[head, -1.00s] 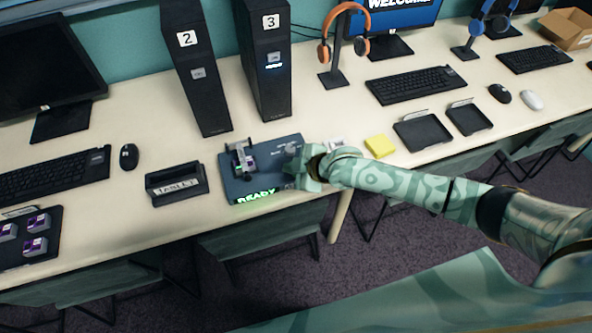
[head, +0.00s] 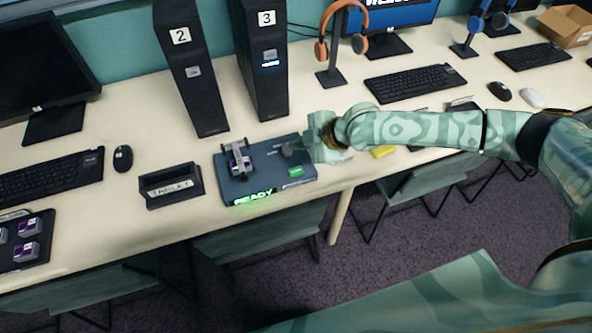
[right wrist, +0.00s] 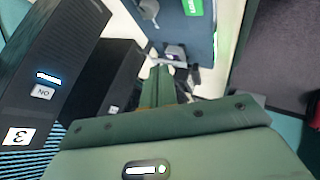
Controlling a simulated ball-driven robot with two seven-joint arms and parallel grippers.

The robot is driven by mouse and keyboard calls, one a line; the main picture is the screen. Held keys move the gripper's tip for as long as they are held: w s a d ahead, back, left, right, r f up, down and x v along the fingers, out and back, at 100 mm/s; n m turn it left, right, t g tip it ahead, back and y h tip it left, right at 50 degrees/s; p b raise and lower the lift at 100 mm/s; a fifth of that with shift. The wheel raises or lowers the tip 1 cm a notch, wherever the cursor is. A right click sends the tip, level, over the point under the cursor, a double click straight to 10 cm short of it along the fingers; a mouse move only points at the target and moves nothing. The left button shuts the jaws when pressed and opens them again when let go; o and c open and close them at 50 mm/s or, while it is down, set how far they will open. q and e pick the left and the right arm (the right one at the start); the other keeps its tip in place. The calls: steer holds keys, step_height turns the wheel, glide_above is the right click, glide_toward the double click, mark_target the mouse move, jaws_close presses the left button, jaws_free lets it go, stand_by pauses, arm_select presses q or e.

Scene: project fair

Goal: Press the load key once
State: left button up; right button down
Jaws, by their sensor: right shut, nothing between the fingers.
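A dark blue device (head: 240,188) lies on the table, with a lit green READY display (head: 255,197) on its front. A green key (head: 296,171) shows on its right part; its lettering is too small to read. The green also shows at the top of the right wrist view (right wrist: 194,7). A bracket (head: 238,158) with a purple-marked piece stands at the device's left, and a grey knob-like part (head: 287,149) at its back right. My right gripper (head: 312,142) is shut and empty, over the device's back right corner, behind and right of the green key. My left gripper is out of view.
Towers 2 (head: 190,75) and 3 (head: 262,65) stand behind the device. A yellow pad (head: 383,152) lies partly behind my right arm. The table's front edge is close in front of the device.

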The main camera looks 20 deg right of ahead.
steer(key=b, duration=0.6)
glide_above(300, 173)
step_height(300, 173, down, 7)
steer(key=shift+d+r, duration=0.1)
steer(key=shift+f, duration=0.8)
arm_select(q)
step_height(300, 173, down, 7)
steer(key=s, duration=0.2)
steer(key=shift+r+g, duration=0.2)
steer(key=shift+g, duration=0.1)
arm_select(e)
steer(key=shift+w, duration=0.1)
steer(key=shift+f, duration=0.1)
steer(key=shift+f, duration=0.3)
arm_select(q)
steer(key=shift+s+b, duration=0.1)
steer(key=shift+b, duration=0.2)
arm_select(e)
steer(key=shift+f, duration=0.4)
steer(key=shift+r, duration=0.1)
stand_by(0.4)
arm_select(q)
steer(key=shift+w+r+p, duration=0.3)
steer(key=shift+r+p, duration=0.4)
steer(key=shift+p, duration=0.1)
arm_select(e)
steer(key=shift+r, duration=0.8)
